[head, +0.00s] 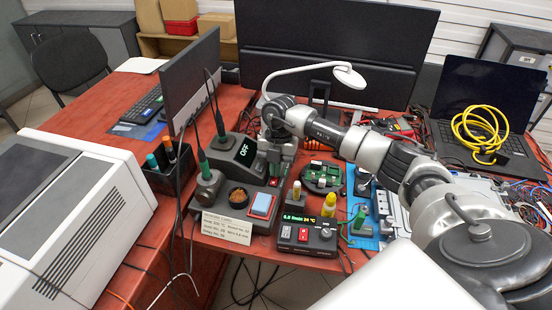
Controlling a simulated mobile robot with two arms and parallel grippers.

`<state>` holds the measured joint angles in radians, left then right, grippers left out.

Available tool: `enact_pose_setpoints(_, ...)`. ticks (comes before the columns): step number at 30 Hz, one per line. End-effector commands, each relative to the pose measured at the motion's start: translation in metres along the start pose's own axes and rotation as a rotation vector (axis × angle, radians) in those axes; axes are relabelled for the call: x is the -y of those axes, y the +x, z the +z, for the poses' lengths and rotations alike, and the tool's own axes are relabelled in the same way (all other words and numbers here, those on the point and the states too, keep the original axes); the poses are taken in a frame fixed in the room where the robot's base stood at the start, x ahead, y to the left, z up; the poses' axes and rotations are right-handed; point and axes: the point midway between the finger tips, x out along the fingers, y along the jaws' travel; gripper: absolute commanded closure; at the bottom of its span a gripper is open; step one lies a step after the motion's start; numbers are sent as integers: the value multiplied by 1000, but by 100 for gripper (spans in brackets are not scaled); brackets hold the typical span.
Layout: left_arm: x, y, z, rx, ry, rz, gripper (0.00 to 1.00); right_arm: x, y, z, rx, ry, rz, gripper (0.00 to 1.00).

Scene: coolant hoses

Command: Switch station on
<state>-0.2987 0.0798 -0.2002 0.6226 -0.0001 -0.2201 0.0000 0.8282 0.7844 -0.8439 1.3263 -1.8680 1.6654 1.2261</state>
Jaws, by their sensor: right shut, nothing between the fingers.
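The dark station (228,150) stands on the red bench left of centre in the head view, and its slanted display reads OFF. My right arm reaches in from the right, and my right gripper (274,168) points down close beside the right side of the station. Its fingers are shut with nothing between them. The gripper hides part of the station's right side, and I cannot tell whether the fingertips touch it. My left gripper is not in view.
In front lie a holder with a blue sponge (262,204), a label card (222,227) and a dark unit (307,236) with a lit display. A green circuit board (322,173) is right of the gripper. A monitor (189,84) and white lamp (349,76) stand behind; cables hang in front.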

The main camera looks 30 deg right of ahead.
Motion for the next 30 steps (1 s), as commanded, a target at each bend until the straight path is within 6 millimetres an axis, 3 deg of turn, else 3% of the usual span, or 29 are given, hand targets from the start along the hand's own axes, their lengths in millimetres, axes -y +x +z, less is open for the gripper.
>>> enact_pose_setpoints(20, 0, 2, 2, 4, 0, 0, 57, 0, 8, 4, -1, -1, -1, 100)
enact_pose_setpoints(30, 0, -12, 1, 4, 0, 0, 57, 0, 4, -6, -1, -1, -1, 100)
